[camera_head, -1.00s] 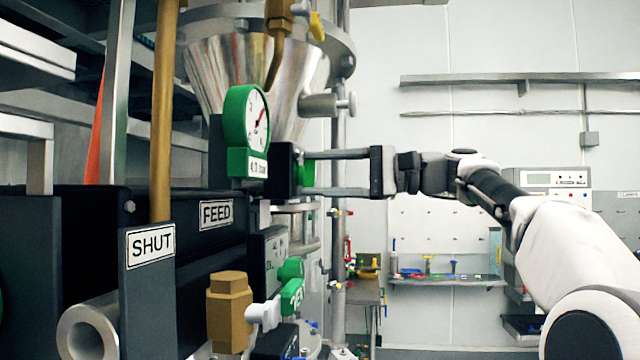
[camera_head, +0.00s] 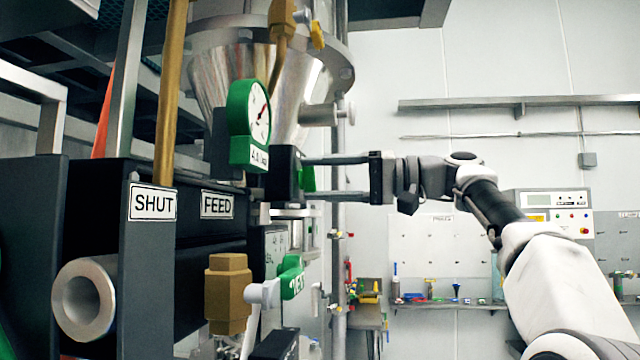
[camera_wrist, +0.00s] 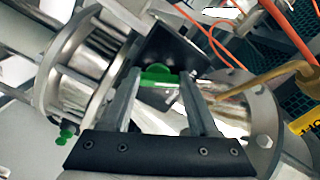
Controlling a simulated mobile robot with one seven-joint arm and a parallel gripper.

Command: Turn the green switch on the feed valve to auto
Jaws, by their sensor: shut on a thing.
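The green switch (camera_head: 308,179) sits on the right face of a small black box (camera_head: 286,173), just below and right of the green-rimmed gauge (camera_head: 249,116). My gripper (camera_head: 306,178) reaches in from the right, with one finger above the switch and one below. It is shut on the switch. In the wrist view the green switch (camera_wrist: 157,77) shows between the fingertips of my gripper (camera_wrist: 160,75), against the black box (camera_wrist: 178,55). The fingers partly hide the switch, and I cannot read its setting or any marks.
FEED (camera_head: 217,205) and SHUT (camera_head: 152,203) labels mark dark panels at left. A metal hopper (camera_head: 225,75) stands behind the gauge. Below are a brass fitting (camera_head: 228,295) and a green lever (camera_head: 291,278). A shelf of small items (camera_head: 450,305) is at the back wall.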

